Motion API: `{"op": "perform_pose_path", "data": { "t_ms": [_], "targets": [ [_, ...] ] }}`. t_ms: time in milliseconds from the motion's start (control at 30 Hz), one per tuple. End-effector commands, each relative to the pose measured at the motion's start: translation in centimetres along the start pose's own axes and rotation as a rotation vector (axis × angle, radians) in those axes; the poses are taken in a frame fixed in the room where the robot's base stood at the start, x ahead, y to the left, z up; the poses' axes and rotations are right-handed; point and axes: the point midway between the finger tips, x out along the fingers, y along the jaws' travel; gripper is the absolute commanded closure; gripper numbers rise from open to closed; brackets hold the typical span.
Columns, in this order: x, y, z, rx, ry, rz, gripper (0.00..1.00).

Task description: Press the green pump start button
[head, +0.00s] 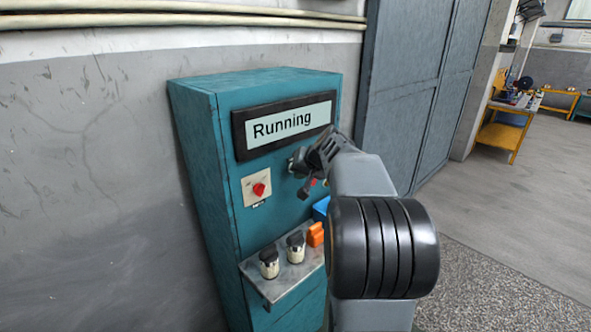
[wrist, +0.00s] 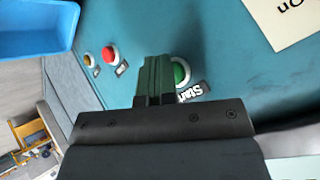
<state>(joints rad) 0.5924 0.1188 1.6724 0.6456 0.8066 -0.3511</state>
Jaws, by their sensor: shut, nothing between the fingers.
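The green start button (wrist: 181,72) sits on the teal cabinet panel beside a label reading "Start". My gripper (wrist: 155,62) is shut and empty. In the wrist view its fingers overlap the left edge of the button; I cannot tell whether they touch it. In the head view my gripper (head: 298,163) is at the cabinet front (head: 222,120), just below the display, and the green button cannot be made out there. The display (head: 283,124) reads "Running".
A red button (wrist: 110,54) and a yellow button (wrist: 88,60) lie left of the green one in the wrist view. A red switch (head: 259,189) is on the panel. A shelf (head: 283,282) below holds two fittings, an orange block (head: 315,234) and a blue bin (head: 320,208).

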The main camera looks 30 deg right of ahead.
Motion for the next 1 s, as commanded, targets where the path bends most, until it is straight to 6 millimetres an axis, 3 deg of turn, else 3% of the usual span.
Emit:
{"op": "perform_pose_path", "data": {
  "t_ms": [1000],
  "targets": [
    [-1.4, 1.3, 1.2, 0.001, 0.001, 0.001, 1.00]
  ]
}}
